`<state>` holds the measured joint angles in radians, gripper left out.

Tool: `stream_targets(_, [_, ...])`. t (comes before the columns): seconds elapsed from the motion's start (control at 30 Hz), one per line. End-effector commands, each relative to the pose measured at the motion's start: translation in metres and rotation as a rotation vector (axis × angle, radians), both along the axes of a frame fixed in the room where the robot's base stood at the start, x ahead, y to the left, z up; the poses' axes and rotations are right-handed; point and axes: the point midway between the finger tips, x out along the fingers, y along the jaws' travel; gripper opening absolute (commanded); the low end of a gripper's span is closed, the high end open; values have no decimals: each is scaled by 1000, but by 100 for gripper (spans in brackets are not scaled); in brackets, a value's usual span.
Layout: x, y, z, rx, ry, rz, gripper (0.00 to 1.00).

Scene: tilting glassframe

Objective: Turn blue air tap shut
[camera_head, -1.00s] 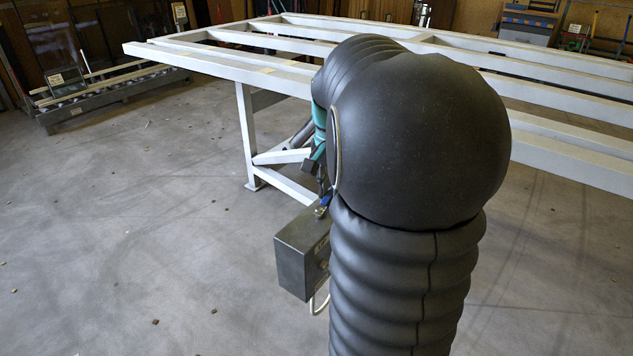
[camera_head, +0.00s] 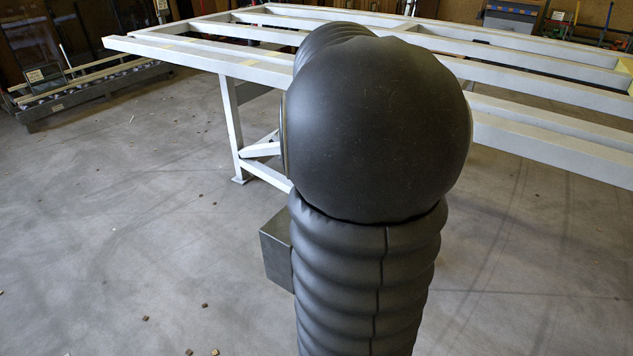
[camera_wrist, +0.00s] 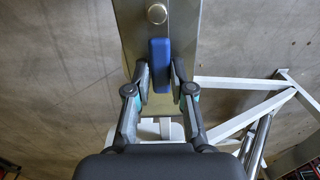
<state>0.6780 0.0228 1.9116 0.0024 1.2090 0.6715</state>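The blue air tap handle (camera_wrist: 160,58) shows in the wrist view as an upright blue bar on a grey metal surface, just below a round silver knob (camera_wrist: 157,13). My gripper (camera_wrist: 161,76) is open, with one finger to the left and one to the right of the handle's lower part. A narrow gap shows on each side, and I cannot tell whether the fingers reach to the handle's depth. In the head view the tap and gripper are hidden behind my arm. Part of a grey box (camera_head: 275,252) shows left of the arm.
A white glass-table frame (camera_head: 230,66) stands behind my arm, with legs and braces on its left side. Its braces (camera_wrist: 238,125) also show right of my gripper in the wrist view. A low rack (camera_head: 90,88) stands at the far left. The floor at left is open.

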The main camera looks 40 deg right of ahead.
Motion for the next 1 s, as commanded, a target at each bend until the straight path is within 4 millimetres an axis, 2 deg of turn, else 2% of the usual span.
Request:
stream_targets(0.03, [-2,0,-1,3,6,-1,35])
stream_targets(0.07, [-2,0,-1,3,6,0,43])
stream_targets(0.1, [-1,0,-1,2,5,0,46])
stream_targets(0.47, [1,0,4,-2,1,4,46])
stream_targets(0.67, [1,0,32,-5,-2,4,46])
stream_targets(1.0, [0,0,96,-3,-1,2,46])
